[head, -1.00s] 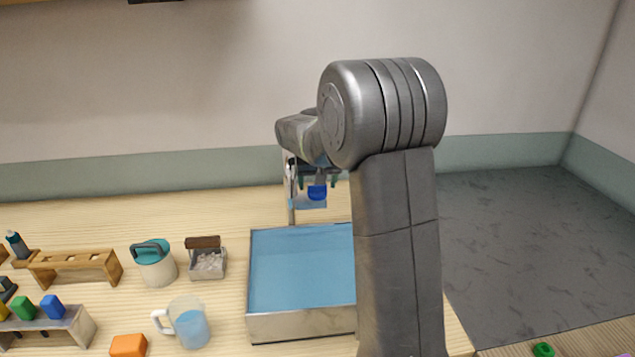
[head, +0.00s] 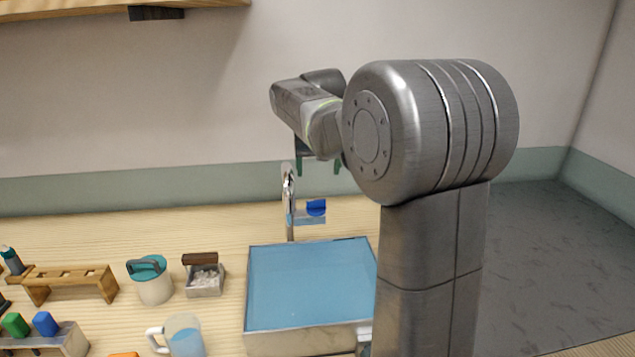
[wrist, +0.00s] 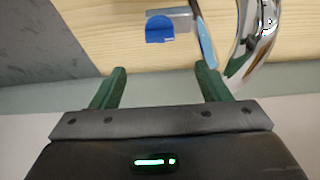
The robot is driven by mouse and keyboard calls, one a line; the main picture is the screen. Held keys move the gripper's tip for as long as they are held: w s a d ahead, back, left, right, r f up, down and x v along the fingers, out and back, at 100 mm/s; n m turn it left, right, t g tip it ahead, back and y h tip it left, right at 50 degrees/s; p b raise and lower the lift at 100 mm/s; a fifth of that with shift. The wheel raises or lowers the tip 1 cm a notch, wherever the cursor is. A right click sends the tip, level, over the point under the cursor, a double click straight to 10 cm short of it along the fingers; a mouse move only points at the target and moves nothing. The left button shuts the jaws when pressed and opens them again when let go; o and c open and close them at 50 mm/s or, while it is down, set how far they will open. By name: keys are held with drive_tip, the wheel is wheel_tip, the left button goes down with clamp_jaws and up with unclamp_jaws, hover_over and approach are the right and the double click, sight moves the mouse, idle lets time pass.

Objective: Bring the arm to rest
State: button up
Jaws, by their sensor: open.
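My gripper (head: 319,166) is open and empty, its green fingers hanging in the air above and behind the blue basin. In the wrist view the two green fingers (wrist: 160,85) stand wide apart with nothing between them. A blue piece (head: 316,207) sits on a small holder by the tap, below my gripper and apart from it. It also shows in the wrist view (wrist: 159,29), beyond the fingertips. My arm's large grey joint and upright link hide part of the basin's right side and the counter there.
The blue basin (head: 310,285) stands below, with a curved metal tap (head: 289,190) behind it, close to my gripper. At left are a wooden rack (head: 70,281), a teal-lidded jar (head: 151,280), a small box (head: 203,275) and a jug (head: 184,335). A shelf (head: 120,10) hangs at upper left.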

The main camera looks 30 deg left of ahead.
sight(316, 200)
drive_tip(key=shift+v, duration=0.8)
drive_tip(key=shift+f, duration=0.15)
drive_tip(key=p+x, duration=0.1)
drive_tip(key=x, duration=1.2)
drive_tip(key=shift+w+a+f, duration=0.1)
drive_tip(key=shift+a+f, duration=0.05)
drive_tip(key=shift+f, duration=0.2)
